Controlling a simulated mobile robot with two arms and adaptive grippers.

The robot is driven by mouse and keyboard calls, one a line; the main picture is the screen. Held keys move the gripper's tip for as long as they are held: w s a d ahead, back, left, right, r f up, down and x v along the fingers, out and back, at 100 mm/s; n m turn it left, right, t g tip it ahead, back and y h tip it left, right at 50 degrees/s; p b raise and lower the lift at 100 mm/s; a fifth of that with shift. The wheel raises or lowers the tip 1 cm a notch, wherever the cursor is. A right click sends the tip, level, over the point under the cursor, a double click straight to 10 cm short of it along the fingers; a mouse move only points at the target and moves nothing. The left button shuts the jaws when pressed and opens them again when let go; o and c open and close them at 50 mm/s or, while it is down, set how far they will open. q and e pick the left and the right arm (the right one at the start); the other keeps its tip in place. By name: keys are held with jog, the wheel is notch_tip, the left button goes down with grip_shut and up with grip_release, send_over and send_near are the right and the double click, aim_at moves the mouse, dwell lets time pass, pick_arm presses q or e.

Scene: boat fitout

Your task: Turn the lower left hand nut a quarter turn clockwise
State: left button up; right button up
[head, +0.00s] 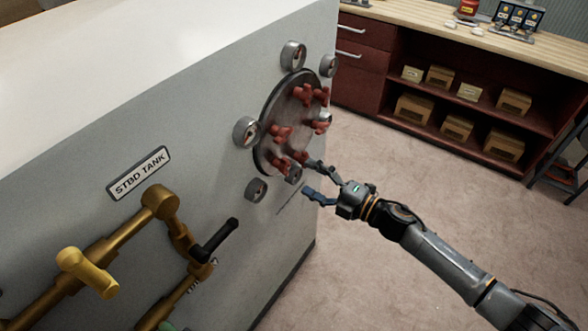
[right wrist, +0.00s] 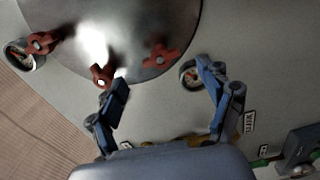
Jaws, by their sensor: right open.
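The round metal hatch (head: 290,117), with several red wing nuts on its rim, is set in a grey panel. The lower left hand nut (head: 282,164) appears to be the one at the hatch's lower edge in the head view. My right gripper (head: 309,177) is open and empty, just right of the lower rim. In the right wrist view its spread fingers (right wrist: 161,78) point at the hatch rim. One red nut (right wrist: 160,55) shows beyond and between the fingertips; another (right wrist: 102,75) is close to the left fingertip. I cannot tell which of these is the lower left one. My left gripper is not in view.
Round gauges surround the hatch; one gauge (right wrist: 190,75) is by the right fingertip. Brass pipes (head: 125,233) with a black-handled lever (head: 215,241) stand out from the panel at left. A shelf unit (head: 390,85) stands at the back. The floor right of the panel is clear.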

jog(key=shift+v, duration=2.2)
jog(key=s+d+f+m+t+h, duration=0.1)
jog(key=d+f+m+h, duration=0.4)
jog(key=f, duration=0.6)
jog(key=d+f+m+t+h, duration=0.1)
jog(key=d+f+m+h, duration=0.5)
jog(key=f, duration=0.5)
jog(key=s+d+f+m+g, duration=0.25)
jog(key=s+f+m, duration=0.4)
jog(key=f, duration=0.45)
jog(key=s+d+f+m+g+h, duration=0.1)
jog(key=s+f+m+g+h, duration=0.1)
jog(key=s+f, duration=0.5)
jog(key=s+d+f+m+g+h, duration=0.15)
jog(key=s+f, duration=0.25)
jog(key=s, duration=0.5)
jog(key=s+a+f+m+g, duration=0.1)
jog(key=s+f+m+g, duration=0.1)
jog(key=s, duration=0.9)
jog(key=s+f+m+g, duration=0.2)
jog(key=s+f, duration=0.3)
jog(key=s, duration=0.7)
jog(key=shift+a+f+m+g, duration=0.2)
jog(key=shift+a+m+g, duration=0.15)
jog(key=shift+g, duration=0.45)
